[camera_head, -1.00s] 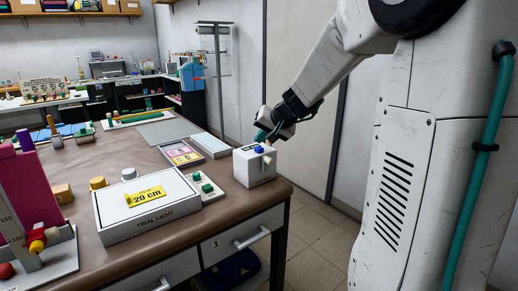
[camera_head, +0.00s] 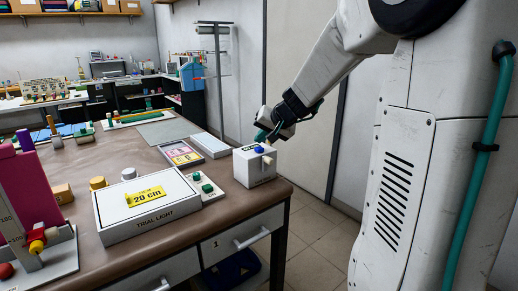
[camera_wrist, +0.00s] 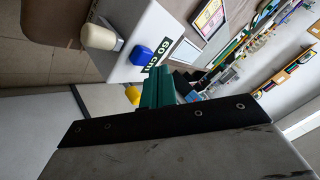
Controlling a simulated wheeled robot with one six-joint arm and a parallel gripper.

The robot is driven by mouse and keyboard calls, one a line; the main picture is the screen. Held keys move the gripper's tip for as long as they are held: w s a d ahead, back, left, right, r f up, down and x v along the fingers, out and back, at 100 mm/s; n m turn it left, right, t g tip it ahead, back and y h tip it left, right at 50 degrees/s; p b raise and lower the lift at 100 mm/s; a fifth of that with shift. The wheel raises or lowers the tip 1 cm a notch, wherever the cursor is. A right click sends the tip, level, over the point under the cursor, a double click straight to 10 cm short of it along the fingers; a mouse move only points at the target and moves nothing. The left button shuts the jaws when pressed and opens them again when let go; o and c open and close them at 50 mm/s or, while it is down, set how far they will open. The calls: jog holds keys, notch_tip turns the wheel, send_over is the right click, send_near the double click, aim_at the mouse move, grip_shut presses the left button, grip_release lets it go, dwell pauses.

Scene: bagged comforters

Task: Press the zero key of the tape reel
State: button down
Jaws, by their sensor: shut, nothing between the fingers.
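The tape reel is a small white box (camera_head: 255,172) at the right corner of the brown table. It has a blue key (camera_head: 259,150) on top and a cream knob on its side. My gripper (camera_head: 262,135) has teal fingers, shut and empty, just above and behind the blue key. In the wrist view the fingertips (camera_wrist: 156,80) appear close to the key; contact cannot be told.
A small panel with green buttons (camera_head: 207,188) and flat trays (camera_head: 210,145) sit nearby. A magenta stand (camera_head: 30,190) is at the far left.

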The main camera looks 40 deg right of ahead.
jog(key=shift+f, duration=0.15)
dwell(0.5)
jog(key=shift+f, duration=0.3)
jog(key=shift+f, duration=0.45)
dwell(0.7)
jog(key=shift+r, duration=0.9)
jog(key=shift+r, duration=2.5)
